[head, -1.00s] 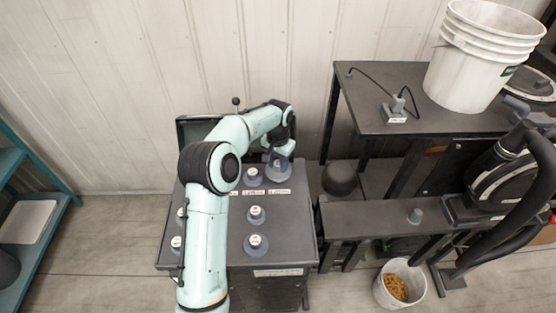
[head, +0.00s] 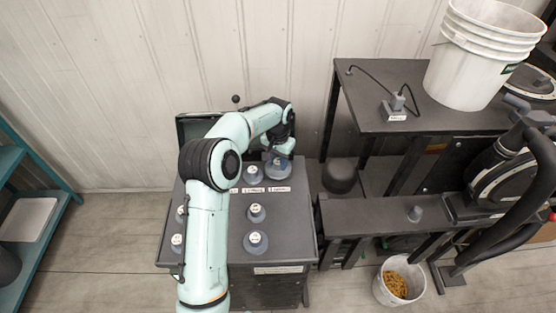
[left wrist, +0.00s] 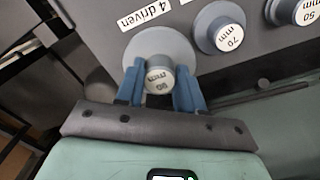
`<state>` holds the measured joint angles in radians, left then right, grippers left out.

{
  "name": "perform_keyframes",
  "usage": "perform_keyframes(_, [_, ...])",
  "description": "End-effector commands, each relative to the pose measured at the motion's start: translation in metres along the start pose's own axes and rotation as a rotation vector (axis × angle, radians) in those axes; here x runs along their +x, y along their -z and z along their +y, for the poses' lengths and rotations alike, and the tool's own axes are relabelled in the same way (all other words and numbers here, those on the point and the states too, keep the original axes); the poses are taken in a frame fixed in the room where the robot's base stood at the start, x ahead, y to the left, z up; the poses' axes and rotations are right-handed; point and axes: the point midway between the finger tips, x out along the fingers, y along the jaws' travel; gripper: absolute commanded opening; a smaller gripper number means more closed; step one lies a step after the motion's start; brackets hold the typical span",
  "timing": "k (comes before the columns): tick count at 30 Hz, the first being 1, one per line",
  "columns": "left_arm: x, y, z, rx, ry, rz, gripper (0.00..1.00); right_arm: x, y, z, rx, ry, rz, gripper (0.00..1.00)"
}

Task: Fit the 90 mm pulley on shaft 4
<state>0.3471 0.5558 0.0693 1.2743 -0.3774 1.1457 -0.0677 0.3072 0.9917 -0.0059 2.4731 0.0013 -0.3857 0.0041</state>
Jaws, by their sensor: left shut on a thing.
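The 90 mm pulley (head: 277,168) is a grey disc with a hub at the back right of the dark cabinet top (head: 285,222). My left gripper (head: 279,158) is at its hub. In the left wrist view the fingers (left wrist: 160,88) are shut on the hub of this pulley (left wrist: 143,47), whose white cap reads 90 mm upside down. A "4 driven" label (left wrist: 144,14) lies beside its disc. Whether the disc touches the surface cannot be told. My right gripper is not in view.
A 70 mm pulley (left wrist: 222,34) and a 50 mm pulley (left wrist: 300,10) stand close by. Several more sit on the cabinet top. A white bucket (head: 480,60) stands on the raised table (head: 440,119). A small bucket (head: 411,271) stands on the floor.

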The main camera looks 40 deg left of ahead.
Motion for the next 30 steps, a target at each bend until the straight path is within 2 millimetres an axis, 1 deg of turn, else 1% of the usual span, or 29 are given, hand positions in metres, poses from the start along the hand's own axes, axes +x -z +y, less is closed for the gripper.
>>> perform_keyframes(17, [-0.0002, 0.0004, 0.0002, 0.0, 0.0, 0.002, 0.0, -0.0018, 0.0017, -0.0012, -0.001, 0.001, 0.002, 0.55])
perform_keyframes(30, [0.0065, 0.0004, 0.0001, 0.0, 0.0, 0.001, 0.0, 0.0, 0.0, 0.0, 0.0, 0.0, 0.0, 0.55])
